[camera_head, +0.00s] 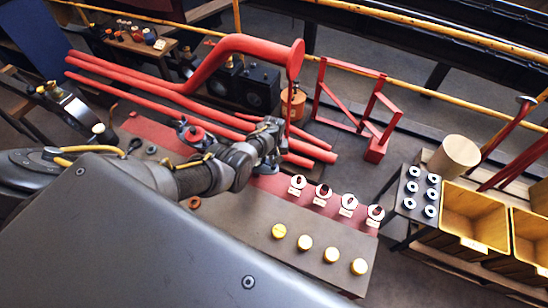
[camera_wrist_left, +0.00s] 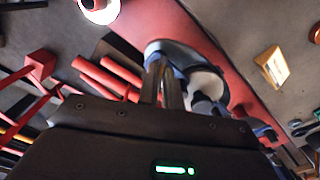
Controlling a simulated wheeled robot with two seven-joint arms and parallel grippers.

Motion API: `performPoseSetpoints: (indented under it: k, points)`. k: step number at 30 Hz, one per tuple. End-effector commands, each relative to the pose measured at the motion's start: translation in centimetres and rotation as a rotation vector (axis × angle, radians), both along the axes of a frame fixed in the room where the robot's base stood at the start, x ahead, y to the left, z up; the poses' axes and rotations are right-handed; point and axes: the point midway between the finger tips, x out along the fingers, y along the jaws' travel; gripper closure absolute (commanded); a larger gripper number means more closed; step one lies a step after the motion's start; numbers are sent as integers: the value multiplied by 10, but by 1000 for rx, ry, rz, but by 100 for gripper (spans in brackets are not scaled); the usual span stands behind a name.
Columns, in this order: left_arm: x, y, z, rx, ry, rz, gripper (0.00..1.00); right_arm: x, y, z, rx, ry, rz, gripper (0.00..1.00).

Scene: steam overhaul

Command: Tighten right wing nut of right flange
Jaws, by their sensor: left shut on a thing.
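My left gripper (camera_head: 272,132) reaches over the red strip of the bench, at the right flange, which it and the arm mostly hide in the head view. In the left wrist view, the flange is a blue-grey oval plate (camera_wrist_left: 188,50) with a pale round middle (camera_wrist_left: 207,82). The gripper's fingers (camera_wrist_left: 162,72) are close together at one end of this plate. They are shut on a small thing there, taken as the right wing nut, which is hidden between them. Another flange with a red centre (camera_head: 195,133) sits to the left. My right gripper is not in view.
A red curved pipe (camera_head: 228,46) with an upright end disc (camera_head: 295,60) rises behind the gripper. Several white discs on the red strip (camera_head: 268,184) and several yellow caps (camera_head: 305,242) stand on the bench nearer. Yellow bins (camera_head: 474,218) stand at the right.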

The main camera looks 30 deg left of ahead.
Motion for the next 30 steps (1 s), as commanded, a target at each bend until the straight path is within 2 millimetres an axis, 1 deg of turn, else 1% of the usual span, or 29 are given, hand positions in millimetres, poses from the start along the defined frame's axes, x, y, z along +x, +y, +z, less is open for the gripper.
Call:
performPoseSetpoints:
  k: [6,15,21,30]
  points:
    - [0,2,1,1,0,-190,100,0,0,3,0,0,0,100]
    - [0,2,1,0,-1,-387,100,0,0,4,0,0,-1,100]
    - [0,3,1,0,-1,-459,100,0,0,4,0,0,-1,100]
    - [0,3,1,1,-2,-495,100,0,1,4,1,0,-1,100]
